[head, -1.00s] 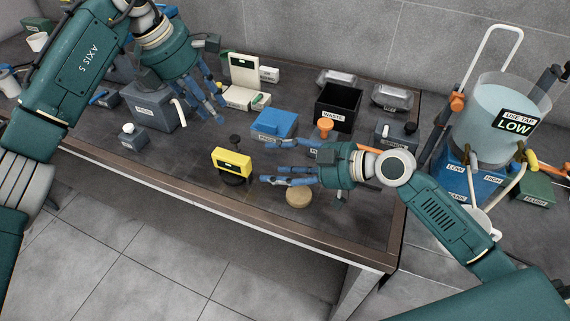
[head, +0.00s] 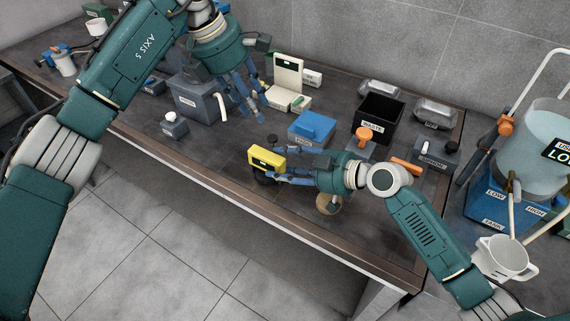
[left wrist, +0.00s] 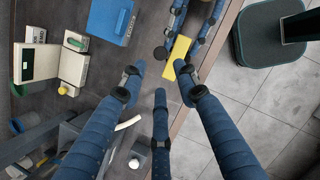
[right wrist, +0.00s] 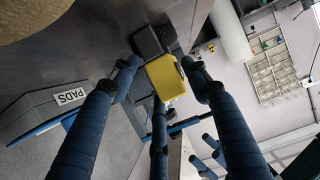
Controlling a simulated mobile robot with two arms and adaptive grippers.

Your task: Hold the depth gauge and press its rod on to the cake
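The depth gauge, a yellow block (head: 266,155) on a dark base with a dark knob behind it, stands near the table's front edge. It also shows in the left wrist view (left wrist: 179,54). My right gripper (head: 277,168) is low beside it; in the right wrist view its spread fingers (right wrist: 160,72) have the yellow block (right wrist: 166,80) between their tips. Firm contact is not visible. The cake, probably the round tan disc (head: 329,205), lies partly hidden under my right gripper. My left gripper (head: 252,103) is open and empty above the table's back left part.
A blue PADS box (head: 311,128), a black WASTE bin (head: 378,118) and an orange funnel-like piece (head: 363,137) stand behind my right gripper. A grey box (head: 195,100) and white instrument (head: 288,80) are near my left gripper. The front table strip left of the gauge is clear.

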